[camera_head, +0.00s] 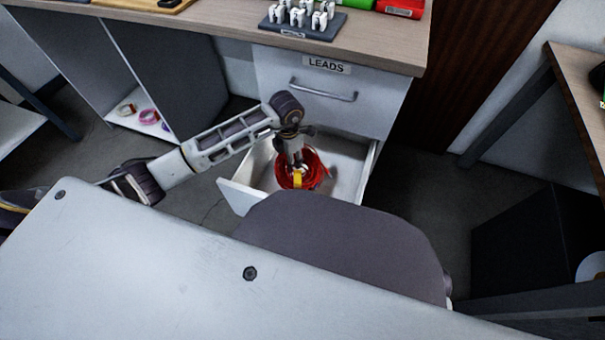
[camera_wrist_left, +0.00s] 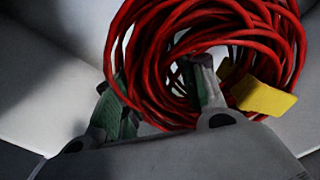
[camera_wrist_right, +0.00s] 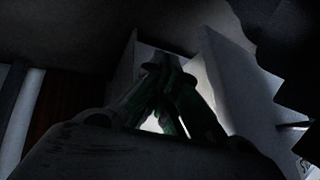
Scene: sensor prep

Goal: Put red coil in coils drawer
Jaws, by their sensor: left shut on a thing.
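The red coil (camera_head: 313,171) with a yellow tag (camera_head: 297,179) is inside an open white drawer (camera_head: 350,160) below the drawer labelled LEADS. My left gripper (camera_head: 296,163) reaches down into the open drawer and is shut on the coil. In the left wrist view the coil (camera_wrist_left: 285,50) fills the top, with one finger through its ring and one outside its left edge. Whether the coil touches the drawer floor is unclear. The open drawer's label is hidden. My right gripper (camera_wrist_right: 168,75) shows dark in the right wrist view, its fingertips together and nothing seen between them.
The closed LEADS drawer (camera_head: 380,103) is directly above the open one, under the wooden countertop (camera_head: 380,48). A rack of white pieces (camera_head: 303,22) stands on top. A low shelf (camera_head: 150,127) at left holds small rolls. A dark box (camera_head: 530,240) stands at right.

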